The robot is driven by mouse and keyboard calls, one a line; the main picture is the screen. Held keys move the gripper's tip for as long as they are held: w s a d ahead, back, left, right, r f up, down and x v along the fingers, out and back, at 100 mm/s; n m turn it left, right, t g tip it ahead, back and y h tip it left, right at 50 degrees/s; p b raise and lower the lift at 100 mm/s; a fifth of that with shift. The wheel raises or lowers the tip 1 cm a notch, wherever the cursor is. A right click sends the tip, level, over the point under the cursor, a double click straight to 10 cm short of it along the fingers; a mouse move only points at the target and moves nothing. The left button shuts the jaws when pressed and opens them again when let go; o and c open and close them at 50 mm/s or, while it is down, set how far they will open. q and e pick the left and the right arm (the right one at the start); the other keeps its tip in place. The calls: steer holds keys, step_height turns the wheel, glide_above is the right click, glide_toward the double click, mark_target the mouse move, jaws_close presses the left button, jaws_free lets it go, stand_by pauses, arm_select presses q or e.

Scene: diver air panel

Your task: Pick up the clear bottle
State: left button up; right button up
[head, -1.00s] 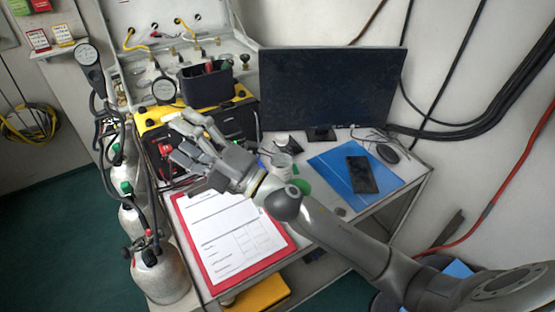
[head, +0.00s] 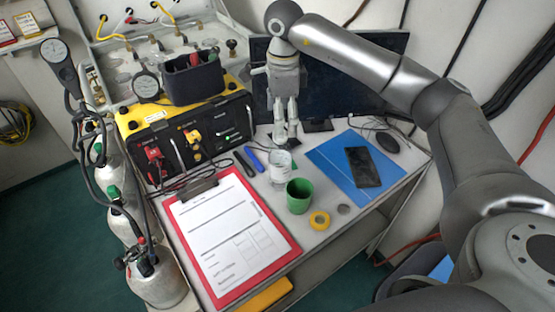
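The clear bottle (head: 280,168) stands upright on the white tabletop, in front of the monitor and just behind the green cup. My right gripper (head: 287,137) points down above the top of the bottle. Its two fingers are a little apart with a gap between them, and I see nothing held in it. The fingertips look close to the bottle's top; I cannot tell whether they touch it. My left gripper is not in view.
A green cup (head: 299,195) and a yellow tape roll (head: 319,220) stand close in front of the bottle. A red clipboard (head: 285,252) lies at left front, a blue folder (head: 335,160) with a phone (head: 363,167) at right. The monitor (head: 365,100) stands behind.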

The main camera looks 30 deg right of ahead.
mark_target(280, 147)
step_height(280, 147, down, 5)
steer(key=shift+d+p, duration=0.1)
steer(key=shift+p, duration=0.65)
steer(key=shift+s+f+p, duration=0.1)
steer(key=shift+f+p, duration=0.2)
steer(key=f, duration=0.1)
steer(key=f+p, duration=0.2)
steer(key=f, duration=0.1)
steer(key=shift+a+f, duration=0.1)
steer(key=shift+a, duration=0.15)
steer(key=shift+f, duration=0.3)
steer(key=shift+r, duration=0.1)
steer(key=c, duration=1.5)
